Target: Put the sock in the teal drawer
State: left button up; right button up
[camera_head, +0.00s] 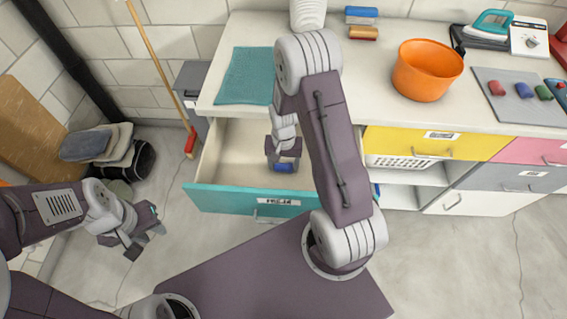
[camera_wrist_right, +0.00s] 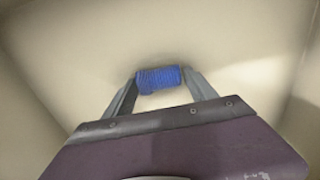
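The teal drawer (camera_head: 228,201) is pulled open below the counter, its pale inside showing. My right gripper (camera_head: 284,168) reaches down into it. In the right wrist view, the blue rolled sock (camera_wrist_right: 160,79) lies between the fingertips of this gripper (camera_wrist_right: 162,80), with a finger against each end. The pale drawer inside surrounds it. I cannot tell whether the sock touches the drawer floor. In the head view my right arm hides part of the drawer. My left gripper (camera_head: 146,240) is empty, apart from the drawer at the left, with its fingers apart.
The counter holds a teal cloth (camera_head: 245,76), an orange bowl (camera_head: 427,70), blue (camera_head: 361,14) and orange-brown (camera_head: 363,33) rolls, and a grey mat (camera_head: 517,108) with small coloured items. The yellow drawer (camera_head: 405,142) is shut. A broom (camera_head: 160,70) leans left of the counter.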

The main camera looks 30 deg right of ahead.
aim_at(284, 164)
jog(key=shift+o, duration=1.1)
jog(key=shift+r, duration=0.4)
notch_tip(284, 164, up, 12)
jog(key=p, duration=0.2)
jog(key=shift+f, duration=0.2)
